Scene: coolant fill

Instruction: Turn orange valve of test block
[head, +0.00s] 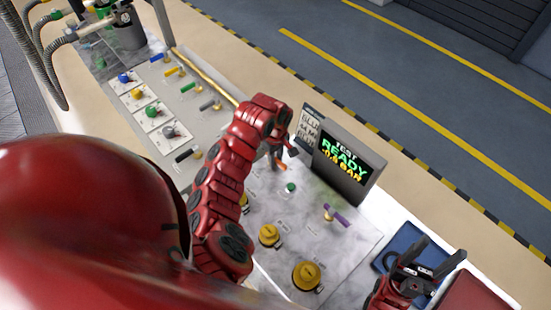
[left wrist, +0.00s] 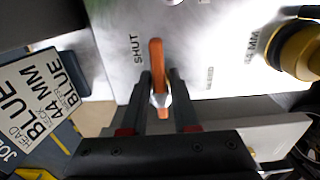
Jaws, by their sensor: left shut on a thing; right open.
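The orange valve handle (left wrist: 156,55) stands between the two fingers of my left gripper (left wrist: 160,92) in the left wrist view. My left gripper is shut on it. The handle lies lengthwise in that view, beside the word SHUT on the pale plate of the test block (left wrist: 205,50). In the head view my left gripper (head: 281,150) is over the block, beside the screen; only a bit of orange shows below it. My right gripper (head: 428,262) is open and empty at the lower right.
A screen (head: 345,165) reads TEST READY, -0.6 BAR. A card (head: 308,128) with BLUE 44 MM stands beside it. A purple handle (head: 336,215), a green knob (head: 291,187) and yellow caps (head: 306,275) are nearby. A blue tray (head: 388,262) lies beneath my right gripper.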

